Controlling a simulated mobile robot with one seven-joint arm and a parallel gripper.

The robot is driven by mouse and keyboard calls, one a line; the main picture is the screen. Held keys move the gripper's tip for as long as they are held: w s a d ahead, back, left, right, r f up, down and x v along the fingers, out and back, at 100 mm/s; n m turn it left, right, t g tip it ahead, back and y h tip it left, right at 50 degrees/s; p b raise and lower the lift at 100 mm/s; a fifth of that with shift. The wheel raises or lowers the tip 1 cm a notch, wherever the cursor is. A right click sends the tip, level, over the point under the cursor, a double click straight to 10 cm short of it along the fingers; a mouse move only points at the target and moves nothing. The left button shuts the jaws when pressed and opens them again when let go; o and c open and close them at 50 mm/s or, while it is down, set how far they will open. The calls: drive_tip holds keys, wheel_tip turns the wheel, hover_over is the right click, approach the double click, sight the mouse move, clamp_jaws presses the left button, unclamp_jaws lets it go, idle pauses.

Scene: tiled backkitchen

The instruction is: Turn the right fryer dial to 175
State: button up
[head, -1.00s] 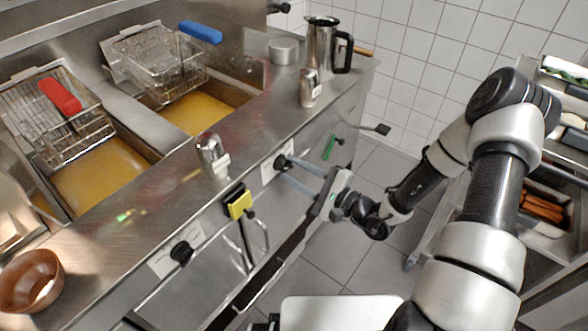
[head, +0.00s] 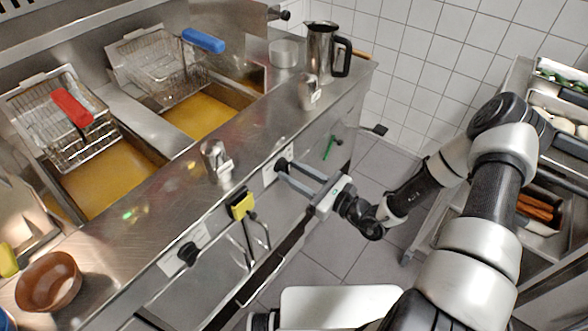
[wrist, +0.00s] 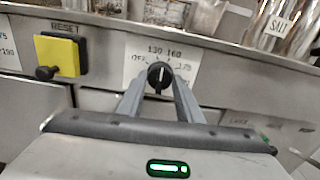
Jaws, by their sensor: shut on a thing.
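The right fryer dial (head: 281,165) is a black knob on a white label on the steel front panel. In the wrist view the dial (wrist: 159,76) sits between the fingertips of my gripper (wrist: 159,87), which is shut on its sides. Its pale pointer line stands nearly upright. The label (wrist: 139,62) reads 130 and 160 above the knob, with OFF at the left and a blurred number, perhaps 175, at the right. In the head view my gripper (head: 285,172) reaches the dial from the right. The fingers hide part of the label's lower edge.
The left dial (head: 188,253) and a yellow RESET box (head: 240,204) are farther left on the panel. A green item (head: 329,148) is to the right. Shakers (head: 309,92) and a steel jug (head: 322,50) stand on the counter above. Open floor lies below my arm.

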drive_tip(key=m+p, duration=0.2)
drive_tip(key=m, duration=0.4)
drive_tip(key=shift+m, duration=0.3)
drive_tip(key=m+p, duration=0.1)
drive_tip(key=m, duration=0.4)
drive_tip(key=shift+m, duration=0.3)
drive_tip(key=shift+p, duration=0.3)
drive_tip(key=o, duration=1)
drive_tip(key=shift+o, duration=0.2)
drive_tip(key=v, duration=1.7)
drive_tip(key=shift+s+d, duration=0.2)
